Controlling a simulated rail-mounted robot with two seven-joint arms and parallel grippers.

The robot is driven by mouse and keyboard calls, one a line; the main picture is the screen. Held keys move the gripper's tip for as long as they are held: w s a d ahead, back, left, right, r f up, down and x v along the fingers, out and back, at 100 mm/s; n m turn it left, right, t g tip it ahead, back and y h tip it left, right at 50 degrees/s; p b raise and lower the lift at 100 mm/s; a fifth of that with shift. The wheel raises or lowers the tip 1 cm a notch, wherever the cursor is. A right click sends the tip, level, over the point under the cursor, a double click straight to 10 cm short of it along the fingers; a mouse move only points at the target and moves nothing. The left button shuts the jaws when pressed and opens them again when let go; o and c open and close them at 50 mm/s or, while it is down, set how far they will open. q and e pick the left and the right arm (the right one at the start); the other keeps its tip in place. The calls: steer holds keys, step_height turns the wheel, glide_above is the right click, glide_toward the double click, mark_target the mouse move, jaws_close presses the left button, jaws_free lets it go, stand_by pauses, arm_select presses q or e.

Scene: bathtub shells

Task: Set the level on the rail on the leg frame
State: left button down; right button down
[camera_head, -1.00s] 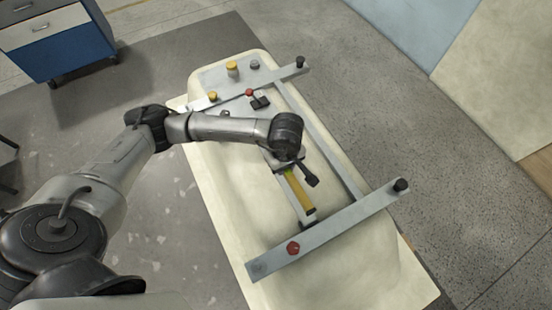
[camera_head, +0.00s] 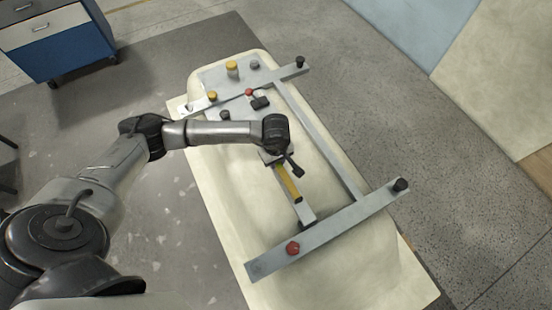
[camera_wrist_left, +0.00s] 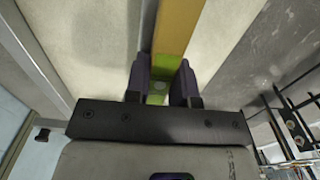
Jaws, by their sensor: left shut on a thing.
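The yellow level (camera_head: 288,183) is held in my left gripper (camera_head: 281,163), with one end sticking out toward the near crossbar. In the left wrist view, the fingers (camera_wrist_left: 163,84) are shut on the sides of the level (camera_wrist_left: 180,28), around its green part. The grey leg frame (camera_head: 318,140) lies across the tub, with a long rail on the right and a shorter left rail (camera_head: 304,212) below the level. The level runs roughly along this left rail. I cannot tell whether it touches it. My arm and hand hide the rail's far part. My right gripper is out of view.
The cream tub shell (camera_head: 215,190) lies under the frame. The near crossbar (camera_head: 340,227) carries a red knob (camera_head: 293,248) and a black foot (camera_head: 400,185). A grey plate with several knobs (camera_head: 233,70) is at the far end. A blue cabinet (camera_head: 70,50) stands far left.

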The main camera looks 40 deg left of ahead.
arm_select(q)
steer(key=c, duration=1)
jaws_free()
steer(key=shift+o, duration=0.2)
step_height(320, 180, up, 12)
